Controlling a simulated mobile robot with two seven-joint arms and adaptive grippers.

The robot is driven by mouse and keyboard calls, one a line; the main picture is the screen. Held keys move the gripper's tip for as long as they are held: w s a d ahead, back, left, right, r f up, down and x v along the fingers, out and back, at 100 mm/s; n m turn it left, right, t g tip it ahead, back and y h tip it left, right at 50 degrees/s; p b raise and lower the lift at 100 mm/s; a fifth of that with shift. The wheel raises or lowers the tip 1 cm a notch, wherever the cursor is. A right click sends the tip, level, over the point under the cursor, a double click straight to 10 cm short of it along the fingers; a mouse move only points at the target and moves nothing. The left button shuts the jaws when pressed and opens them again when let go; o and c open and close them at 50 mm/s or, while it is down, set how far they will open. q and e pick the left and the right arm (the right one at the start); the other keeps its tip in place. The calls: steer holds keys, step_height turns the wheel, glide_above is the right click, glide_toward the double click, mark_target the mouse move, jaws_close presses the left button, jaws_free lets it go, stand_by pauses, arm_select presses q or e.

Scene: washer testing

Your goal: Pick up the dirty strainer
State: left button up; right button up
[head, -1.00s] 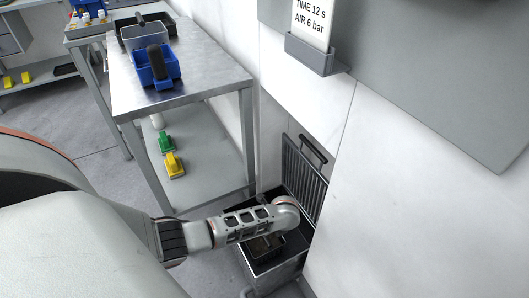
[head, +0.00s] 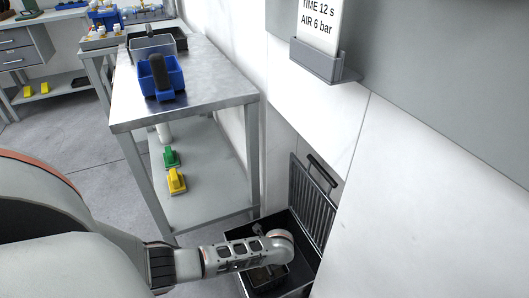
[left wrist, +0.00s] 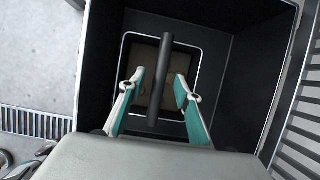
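The dirty strainer (left wrist: 145,62) is a small rectangular basket with a light rim line, a stained brown floor and a dark bar handle (left wrist: 165,60) across it. It sits inside a black open bin (left wrist: 265,60). My left gripper (left wrist: 159,84) is open, with one teal-padded finger on each side of the handle and gaps visible on both sides. In the head view the strainer (head: 262,280) shows partly under my left wrist, inside the bin (head: 298,284). The left fingers are hidden there. My right gripper is not in view.
The bin's ribbed lid (head: 313,210) stands open against the white wall. A metal table (head: 215,85) to the left holds a blue basket (head: 163,80) and a grey one; its lower shelf has a green brush (head: 171,157) and a yellow brush (head: 177,181). A sign holder (head: 322,64) hangs above.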

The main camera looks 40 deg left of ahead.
arm_select(q)
steer(key=shift+f, duration=0.25)
stand_by(0.3)
steer(key=shift+c, duration=0.3)
jaws_close()
